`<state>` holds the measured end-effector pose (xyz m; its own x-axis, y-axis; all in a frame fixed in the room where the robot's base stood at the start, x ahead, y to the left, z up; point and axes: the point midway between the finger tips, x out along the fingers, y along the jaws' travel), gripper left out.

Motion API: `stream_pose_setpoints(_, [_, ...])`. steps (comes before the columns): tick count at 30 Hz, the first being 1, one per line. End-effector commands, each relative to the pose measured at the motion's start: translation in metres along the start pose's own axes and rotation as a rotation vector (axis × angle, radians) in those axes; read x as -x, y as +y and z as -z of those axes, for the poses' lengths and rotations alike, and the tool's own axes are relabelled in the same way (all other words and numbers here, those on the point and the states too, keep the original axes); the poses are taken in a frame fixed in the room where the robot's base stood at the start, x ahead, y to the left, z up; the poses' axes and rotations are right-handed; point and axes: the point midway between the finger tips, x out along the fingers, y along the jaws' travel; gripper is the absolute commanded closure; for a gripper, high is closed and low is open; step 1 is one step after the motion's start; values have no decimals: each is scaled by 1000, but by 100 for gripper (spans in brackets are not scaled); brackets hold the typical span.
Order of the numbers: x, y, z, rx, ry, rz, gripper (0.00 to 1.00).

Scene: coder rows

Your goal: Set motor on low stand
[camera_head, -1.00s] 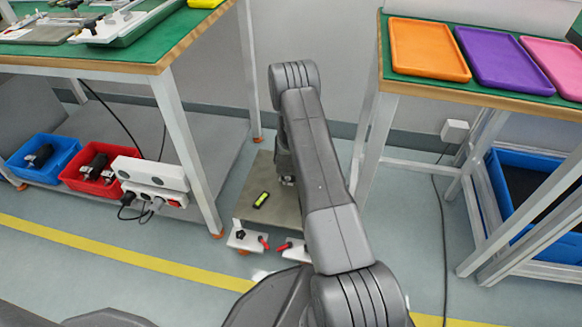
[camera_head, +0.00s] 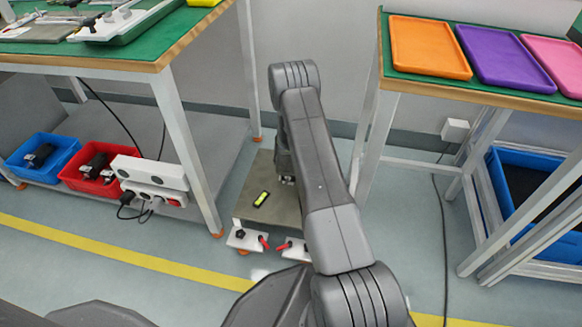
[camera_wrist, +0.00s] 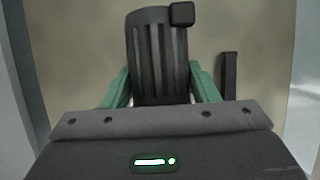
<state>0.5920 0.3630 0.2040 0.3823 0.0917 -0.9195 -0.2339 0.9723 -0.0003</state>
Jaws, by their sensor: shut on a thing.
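The motor (camera_wrist: 158,50) is dark and ribbed, with a small black box at its far right corner. In the wrist view my gripper (camera_wrist: 161,88) has its green fingers on both sides of the motor and is shut on it. The low stand (camera_head: 284,208) has a grey-beige top close to the floor, between the two tables. Its top also fills the background of the wrist view (camera_wrist: 85,45), beneath the motor. In the head view my arm hides the motor and most of the gripper over the stand. I cannot tell whether the motor touches the top.
A black and yellow piece (camera_head: 262,199) lies on the stand, left of my arm. White clamps with red handles (camera_head: 247,240) sit at its front edge. A left table leg (camera_head: 187,150) and a right table leg (camera_head: 368,150) flank the stand. A dark bar (camera_wrist: 229,76) lies right of the motor.

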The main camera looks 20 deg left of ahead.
Motion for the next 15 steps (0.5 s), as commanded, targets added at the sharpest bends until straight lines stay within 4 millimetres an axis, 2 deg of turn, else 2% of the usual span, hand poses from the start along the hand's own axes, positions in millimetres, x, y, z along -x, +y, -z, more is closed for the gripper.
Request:
stream_pose_setpoints(11, [0,0,-1,0,-3,-1,71])
stream_pose_setpoints(12, [0,0,-1,0,-3,-1,40])
stream_pose_setpoints(15, [-1,0,-1,0,-2,-1,20])
